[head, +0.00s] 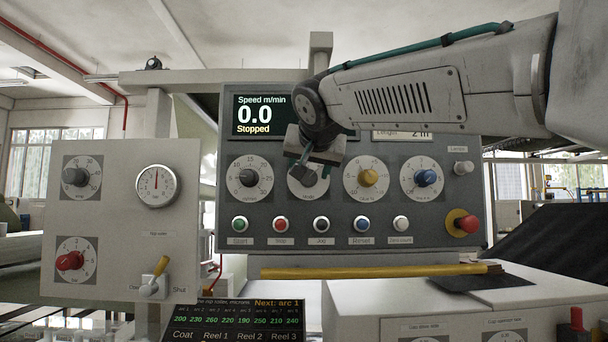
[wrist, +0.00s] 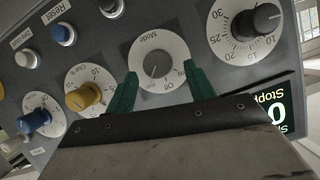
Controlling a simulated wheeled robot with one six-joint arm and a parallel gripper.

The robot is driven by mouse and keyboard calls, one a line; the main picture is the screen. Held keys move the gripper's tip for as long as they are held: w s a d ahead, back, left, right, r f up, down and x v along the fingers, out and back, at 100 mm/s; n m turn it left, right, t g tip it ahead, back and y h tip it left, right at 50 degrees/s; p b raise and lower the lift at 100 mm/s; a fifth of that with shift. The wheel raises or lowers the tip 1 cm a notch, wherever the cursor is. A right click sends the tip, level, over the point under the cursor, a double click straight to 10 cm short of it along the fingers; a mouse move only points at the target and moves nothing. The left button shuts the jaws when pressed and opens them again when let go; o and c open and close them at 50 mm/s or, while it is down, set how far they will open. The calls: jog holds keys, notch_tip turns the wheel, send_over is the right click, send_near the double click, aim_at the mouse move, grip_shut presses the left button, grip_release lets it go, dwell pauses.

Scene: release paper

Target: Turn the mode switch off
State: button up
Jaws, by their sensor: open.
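The mode switch is a grey round knob (wrist: 159,64) on a white dial marked Mode, upside down at the upper middle of the wrist view. Small lettering, with Off among it, lies on the dial's lower part. A short dark mark sits at the knob's lower left; its exact setting is hard to read. In the head view the white dial (head: 317,190) is partly hidden by my gripper (head: 305,163). My gripper, with green fingers (wrist: 160,70), is open and empty. Its fingertips spread to either side of the knob; contact cannot be told.
A black knob (head: 248,178), a yellow knob (head: 368,178) and a blue knob (head: 426,177) share the panel's row. Push buttons (head: 321,224) line up below. A red stop button (head: 465,224) is at lower right. The screen (head: 265,115) reads 0.0, Stopped.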

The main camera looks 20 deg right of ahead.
aim_at(309, 173)
jog(key=shift+x, duration=1.65)
jog(key=shift+s+d, duration=0.1)
jog(key=c, duration=1)
jog(key=shift+o, duration=0.4)
jog(key=shift+a, duration=0.35)
jog(key=shift+d+r, duration=0.1)
jog(key=shift+d, duration=0.2)
jog(key=shift+c, duration=0.3)
jog(key=shift+a+n+h, duration=0.15)
jog(key=shift+n+h, duration=0.65)
jog(key=shift+n, duration=0.4)
jog(key=n+g+h, duration=0.1)
jog(key=n+h, duration=0.1)
jog(key=n, duration=0.1)
jog(key=shift+a, duration=0.1)
jog(key=shift+n+h, duration=0.3)
jog(key=shift+h, duration=0.1)
